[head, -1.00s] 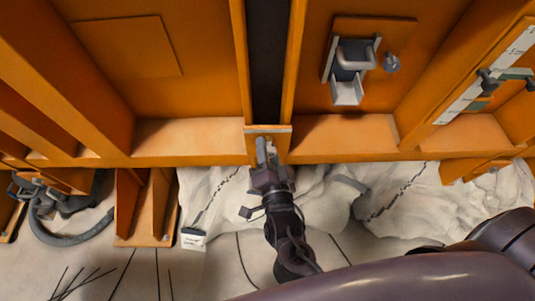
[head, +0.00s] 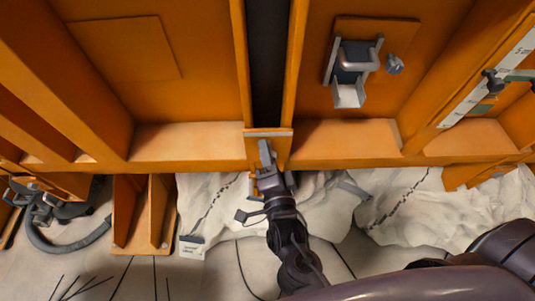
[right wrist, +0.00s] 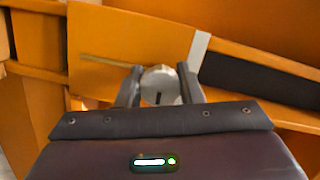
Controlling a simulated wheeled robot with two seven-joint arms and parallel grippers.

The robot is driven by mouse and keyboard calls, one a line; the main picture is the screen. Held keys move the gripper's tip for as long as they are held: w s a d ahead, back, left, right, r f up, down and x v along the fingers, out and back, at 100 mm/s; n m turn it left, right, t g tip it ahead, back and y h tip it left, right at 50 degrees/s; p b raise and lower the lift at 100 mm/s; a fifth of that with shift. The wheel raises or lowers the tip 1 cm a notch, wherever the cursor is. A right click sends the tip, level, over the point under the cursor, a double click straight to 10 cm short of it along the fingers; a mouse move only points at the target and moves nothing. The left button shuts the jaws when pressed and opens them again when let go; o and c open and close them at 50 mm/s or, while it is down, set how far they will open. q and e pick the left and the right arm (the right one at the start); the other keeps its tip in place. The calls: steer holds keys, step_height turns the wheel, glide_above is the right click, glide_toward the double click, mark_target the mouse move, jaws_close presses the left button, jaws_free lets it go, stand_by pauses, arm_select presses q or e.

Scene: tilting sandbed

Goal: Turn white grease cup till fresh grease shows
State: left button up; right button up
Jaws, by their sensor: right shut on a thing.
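A round, pale grease cup (right wrist: 160,84) with a dark slot in its face sits between my right gripper's (right wrist: 158,88) two fingers in the right wrist view. The fingers are shut on its sides. In the head view my right gripper (head: 265,166) is at the small orange bracket below the dark vertical channel. The cup is mostly hidden there by the fingers and wrist. I cannot make out any grease at the cup. My left gripper is out of view.
Orange ribs and a ledge (head: 200,142) surround the gripper. Pale, cracked sand lies below.

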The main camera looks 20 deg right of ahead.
steer(key=o, duration=1)
steer(key=shift+c, duration=0.2)
steer(key=shift+s, duration=0.1)
steer(key=shift+s+f, duration=0.2)
steer(key=shift+s, duration=0.15)
steer(key=s+b, duration=0.2)
steer(key=s, duration=0.5)
steer(key=shift+a+f, duration=0.25)
steer(key=shift+a, duration=0.15)
